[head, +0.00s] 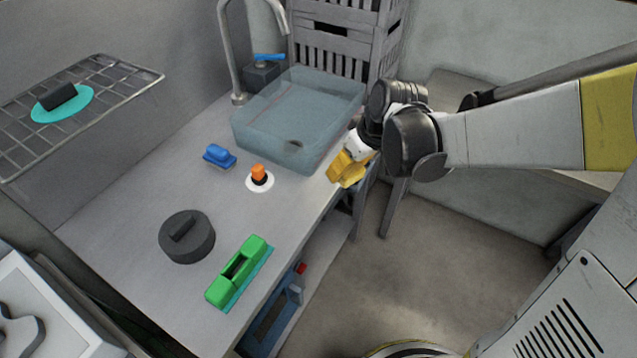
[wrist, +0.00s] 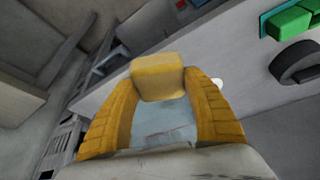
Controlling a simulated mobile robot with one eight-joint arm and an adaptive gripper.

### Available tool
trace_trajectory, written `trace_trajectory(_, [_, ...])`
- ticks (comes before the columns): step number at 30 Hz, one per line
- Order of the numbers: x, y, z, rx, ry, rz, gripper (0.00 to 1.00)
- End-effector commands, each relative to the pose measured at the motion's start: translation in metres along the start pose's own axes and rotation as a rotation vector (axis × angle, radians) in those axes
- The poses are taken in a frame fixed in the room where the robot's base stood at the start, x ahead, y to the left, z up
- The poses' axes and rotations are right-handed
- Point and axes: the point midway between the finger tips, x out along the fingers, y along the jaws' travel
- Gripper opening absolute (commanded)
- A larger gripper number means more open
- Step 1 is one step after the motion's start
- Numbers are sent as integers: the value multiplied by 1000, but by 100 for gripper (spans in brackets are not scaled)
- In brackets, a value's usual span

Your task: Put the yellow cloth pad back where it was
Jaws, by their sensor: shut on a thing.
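My gripper (wrist: 160,85) is shut on the yellow cloth pad (wrist: 158,68), which shows as a soft block between two orange-yellow fingers in the wrist view. In the head view my gripper (head: 345,168) hangs at the counter's right edge, beside the near right corner of the clear basin. There the pad and the fingers are of similar yellow and hard to tell apart. No empty place marked for the pad can be made out for certain.
The counter (head: 130,215) holds a clear basin (head: 290,120), a blue piece (head: 219,157), an orange piece (head: 259,174) on a white disc, a dark round weight (head: 187,238) and a green holder (head: 238,273). A wire rack (head: 120,75) is at left. Floor is clear at right.

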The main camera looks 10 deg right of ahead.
Motion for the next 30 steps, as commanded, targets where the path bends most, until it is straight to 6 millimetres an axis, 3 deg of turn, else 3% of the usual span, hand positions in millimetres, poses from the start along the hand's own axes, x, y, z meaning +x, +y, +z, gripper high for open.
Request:
trace_trajectory(9, [62, -55, -25, -8, 0, -2, 28])
trace_trajectory(15, [88, -80, -40, -5, 1, -1, 28])
trace_trajectory(20, [95, -85, -42, -2, 1, 0, 28])
trace_trajectory(27, [128, -84, -28, -1, 1, 0, 28])
trace_trajectory(30, [130, -84, -27, -2, 1, 0, 28])
